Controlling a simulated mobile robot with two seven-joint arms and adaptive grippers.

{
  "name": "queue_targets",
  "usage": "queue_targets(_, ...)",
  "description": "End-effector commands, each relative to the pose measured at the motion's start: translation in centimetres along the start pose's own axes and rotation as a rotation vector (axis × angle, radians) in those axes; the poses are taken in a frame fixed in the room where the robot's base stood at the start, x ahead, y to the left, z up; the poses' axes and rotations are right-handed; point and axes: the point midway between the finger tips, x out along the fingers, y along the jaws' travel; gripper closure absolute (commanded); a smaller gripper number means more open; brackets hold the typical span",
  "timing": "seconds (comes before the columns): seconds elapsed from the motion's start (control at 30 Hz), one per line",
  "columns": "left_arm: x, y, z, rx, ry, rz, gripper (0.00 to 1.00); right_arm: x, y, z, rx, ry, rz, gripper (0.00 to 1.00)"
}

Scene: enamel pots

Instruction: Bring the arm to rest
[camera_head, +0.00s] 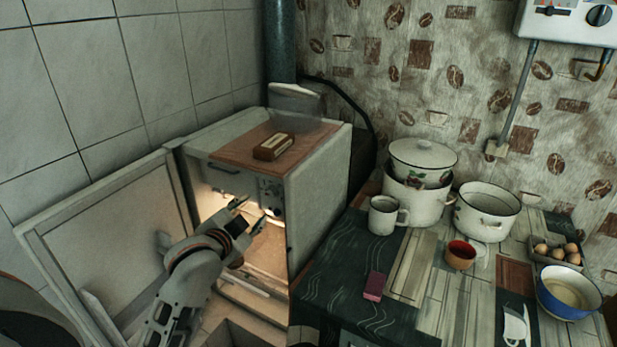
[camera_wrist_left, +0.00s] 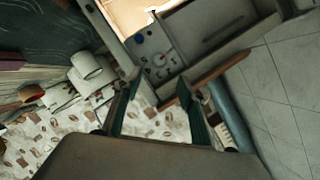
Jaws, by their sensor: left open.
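My left arm reaches in from the lower left in the head view. Its gripper (camera_head: 252,209) is open, with its fingers spread at the lit front opening of the white cabinet (camera_head: 318,190). Nothing shows between the fingers. In the left wrist view the two fingers (camera_wrist_left: 157,88) stand apart, with the cabinet's knob panel (camera_wrist_left: 158,57) just beyond them. That view shows the scene upside down. Whether the fingertips touch the cabinet cannot be told. My right gripper is not in view.
The open cabinet door (camera_head: 110,245) stands left of my arm. A brown brick-like block (camera_head: 273,147) lies on the cabinet top.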

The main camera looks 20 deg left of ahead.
Motion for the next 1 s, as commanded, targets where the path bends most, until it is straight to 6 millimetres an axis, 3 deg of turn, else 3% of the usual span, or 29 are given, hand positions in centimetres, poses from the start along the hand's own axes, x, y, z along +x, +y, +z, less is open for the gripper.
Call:
queue_targets(0.17,0.0,0.6,0.3,-0.004,-0.002,0.008,0.59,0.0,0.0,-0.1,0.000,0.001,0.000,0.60)
queue_targets(0.27,0.1,3.2,1.5,-0.026,-0.008,0.042,0.59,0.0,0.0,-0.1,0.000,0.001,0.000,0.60)
queue_targets(0.37,-0.3,8.1,3.8,-0.071,-0.021,0.104,0.59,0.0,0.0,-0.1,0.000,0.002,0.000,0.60)
queue_targets(0.47,-1.6,14.2,6.8,-0.135,-0.038,0.180,0.59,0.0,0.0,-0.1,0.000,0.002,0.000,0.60)
queue_targets(0.7,-8.0,27.8,13.5,-0.300,-0.096,0.352,0.59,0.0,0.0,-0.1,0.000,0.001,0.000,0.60)
queue_targets(0.83,-12.2,33.1,16.1,-0.379,-0.128,0.424,0.59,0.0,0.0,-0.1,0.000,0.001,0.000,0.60)
queue_targets(1.0,-15.8,36.8,17.9,-0.442,-0.154,0.476,0.59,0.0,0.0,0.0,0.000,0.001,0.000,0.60)
